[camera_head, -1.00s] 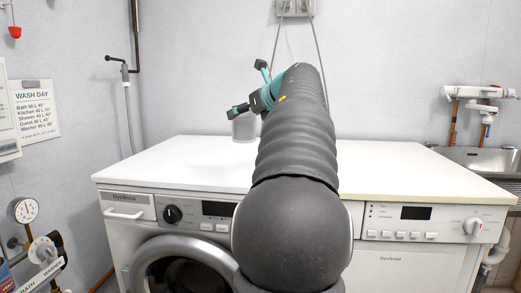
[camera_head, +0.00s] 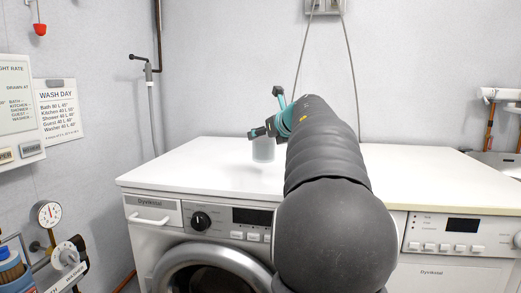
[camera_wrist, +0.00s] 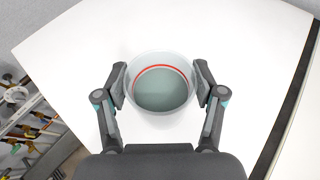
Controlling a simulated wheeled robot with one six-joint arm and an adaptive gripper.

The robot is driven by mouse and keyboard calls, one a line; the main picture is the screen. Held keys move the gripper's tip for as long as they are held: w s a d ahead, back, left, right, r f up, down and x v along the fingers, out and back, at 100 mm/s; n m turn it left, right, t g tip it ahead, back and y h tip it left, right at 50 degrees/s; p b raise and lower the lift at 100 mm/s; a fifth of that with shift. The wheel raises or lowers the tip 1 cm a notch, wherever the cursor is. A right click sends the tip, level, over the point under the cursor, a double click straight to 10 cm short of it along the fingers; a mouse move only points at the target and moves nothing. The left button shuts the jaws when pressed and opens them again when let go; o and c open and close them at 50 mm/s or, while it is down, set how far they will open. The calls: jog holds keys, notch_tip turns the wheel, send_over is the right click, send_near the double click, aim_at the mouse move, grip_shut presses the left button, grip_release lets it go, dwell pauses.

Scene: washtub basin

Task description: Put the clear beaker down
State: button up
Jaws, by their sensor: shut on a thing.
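The clear beaker (camera_head: 263,152) is a see-through cup above or on the white worktop, left of my arm in the head view. In the wrist view the beaker (camera_wrist: 160,112) is seen from above, with a grey-green inside and a red line around part of it. My gripper (camera_wrist: 160,84) has one finger on each side of the beaker and is shut on it. The gripper also shows in the head view (camera_head: 266,131), at the beaker's top. I cannot tell whether the beaker's base touches the worktop.
The white worktop (camera_head: 200,166) lies over two front-loading machines and is bare around the beaker. A wall gauge (camera_head: 48,213) with pipes and a blue-capped bottle (camera_head: 10,268) are at the left.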

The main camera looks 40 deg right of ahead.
aim_at(262, 148)
jog(key=shift+w+a+f, duration=0.25)
jog(key=shift+w+f, duration=0.05)
jog(key=shift+w, duration=0.05)
jog(key=shift+f+b, duration=0.5)
jog(key=shift+f, duration=1.35)
jog(key=shift+f, duration=0.15)
jog(key=o, duration=1.7)
jog(key=shift+o, duration=0.2)
jog(key=shift+s, duration=0.1)
jog(key=v, duration=1.2)
